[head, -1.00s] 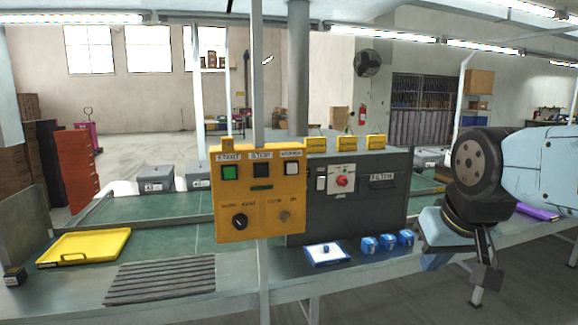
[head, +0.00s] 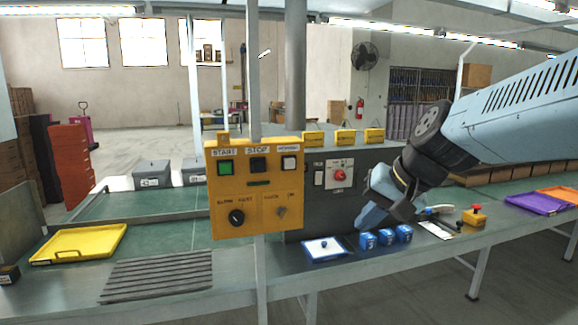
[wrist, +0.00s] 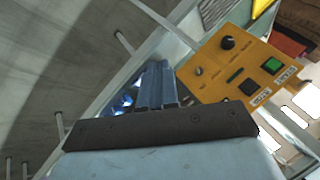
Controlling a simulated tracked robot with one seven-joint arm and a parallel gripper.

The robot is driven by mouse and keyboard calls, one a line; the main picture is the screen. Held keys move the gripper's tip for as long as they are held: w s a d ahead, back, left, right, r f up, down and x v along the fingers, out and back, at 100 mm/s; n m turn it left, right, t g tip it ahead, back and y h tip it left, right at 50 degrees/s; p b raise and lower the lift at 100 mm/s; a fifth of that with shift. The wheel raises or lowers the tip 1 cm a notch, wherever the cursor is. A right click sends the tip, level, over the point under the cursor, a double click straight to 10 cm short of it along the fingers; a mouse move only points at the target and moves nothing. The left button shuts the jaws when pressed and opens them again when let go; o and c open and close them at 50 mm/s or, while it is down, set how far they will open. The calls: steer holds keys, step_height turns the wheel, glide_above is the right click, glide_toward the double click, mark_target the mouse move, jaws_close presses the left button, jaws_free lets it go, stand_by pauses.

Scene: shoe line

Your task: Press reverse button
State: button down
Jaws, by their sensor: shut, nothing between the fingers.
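The yellow control box (head: 257,190) hangs on a post in the head view, with a green START button (head: 225,167), a black STOP button (head: 258,165) and a white button (head: 289,163) at its upper right, whose label reads like REVERSE. My gripper (head: 368,218) is right of the box and lower than the white button, apart from it, pointing down and left. In the wrist view my gripper (wrist: 158,68) has its fingers together and empty. The box (wrist: 215,72) lies to their right there; its green (wrist: 271,65) and black (wrist: 248,88) buttons show, but the white one does not.
A dark grey cabinet (head: 328,215) with a red knob (head: 340,175) stands right behind the box. Blue cubes (head: 386,239) and a blue-white tray (head: 325,249) lie on the bench below my gripper. A red-topped yellow button box (head: 474,216) stands farther right.

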mark_target(289, 163)
steer(key=w+a+r+m+t+y, duration=0.1)
steer(key=w+a+m+y, duration=0.2)
steer(key=w, duration=0.7)
steer(key=w+a+r+m+t+y, duration=0.1)
steer(key=w+a+m, duration=0.3)
steer(key=w, duration=0.6)
steer(key=a+y, duration=0.1)
steer(key=a, duration=0.1)
steer(key=shift+a+m+y, duration=0.4)
steer(key=shift+w+a, duration=0.4)
steer(key=shift+w, duration=1)
steer(key=shift+w+a, duration=0.45)
steer(key=shift+w, duration=0.95)
steer(key=shift+w+a, duration=0.4)
steer(key=shift+w, duration=1)
steer(key=shift+w, duration=0.2)
steer(key=shift+w+a+r, duration=0.1)
steer(key=shift+w, duration=0.15)
